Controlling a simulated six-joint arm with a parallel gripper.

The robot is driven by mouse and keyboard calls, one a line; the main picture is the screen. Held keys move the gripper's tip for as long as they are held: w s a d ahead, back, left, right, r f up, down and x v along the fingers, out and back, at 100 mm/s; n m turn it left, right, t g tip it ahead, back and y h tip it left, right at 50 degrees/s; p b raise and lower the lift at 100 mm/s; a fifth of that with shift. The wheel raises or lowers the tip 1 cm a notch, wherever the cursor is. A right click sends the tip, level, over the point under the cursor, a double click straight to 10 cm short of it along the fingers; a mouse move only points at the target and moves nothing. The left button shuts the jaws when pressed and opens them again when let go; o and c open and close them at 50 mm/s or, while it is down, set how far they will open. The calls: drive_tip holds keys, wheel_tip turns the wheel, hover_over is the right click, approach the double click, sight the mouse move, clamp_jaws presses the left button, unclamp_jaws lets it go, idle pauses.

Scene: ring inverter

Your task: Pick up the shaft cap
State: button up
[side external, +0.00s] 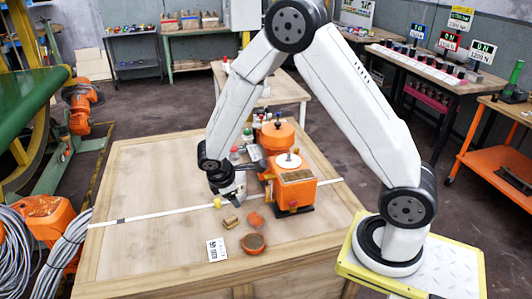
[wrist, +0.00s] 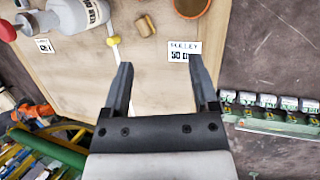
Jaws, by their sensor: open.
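No part is clearly marked as the shaft cap. In the wrist view the yellow piece (wrist: 113,41) lies ahead of the left finger, and the brass piece (wrist: 145,26) lies ahead of the gap between the fingers. My gripper (wrist: 160,62) is open, with nothing between its fingers. In the side view my gripper (side external: 236,196) is above the table, close to the yellow piece.
An orange machine (side external: 296,192) stands just right of my gripper. A round orange dish-like part (side external: 253,243) and a printed card (side external: 217,250) lie near the front; the card reads "PULLEY 50" (wrist: 180,50). A grey-white bottle-like part (wrist: 78,14) is at upper left. The table's left side is clear.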

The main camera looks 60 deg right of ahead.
drive_tip(key=w+d+f+n+t+h, duration=0.1)
drive_tip(key=w+d+f+n+h, duration=0.3)
drive_tip(key=w+f+n, duration=0.35)
drive_tip(key=n+t+h, duration=0.3)
drive_tip(key=n+t, duration=0.1)
drive_tip(key=n, duration=0.1)
approach(217, 203)
drive_tip(key=shift+d+f, duration=0.3)
drive_tip(key=shift+d, duration=0.4)
drive_tip(key=shift+w+f+n+t+h, duration=0.4)
drive_tip(key=shift+f+n, duration=0.2)
drive_tip(key=shift+n, duration=0.05)
drive_tip(key=shift+x, duration=3.9)
drive_tip(key=shift+s, duration=0.1)
clamp_jaws()
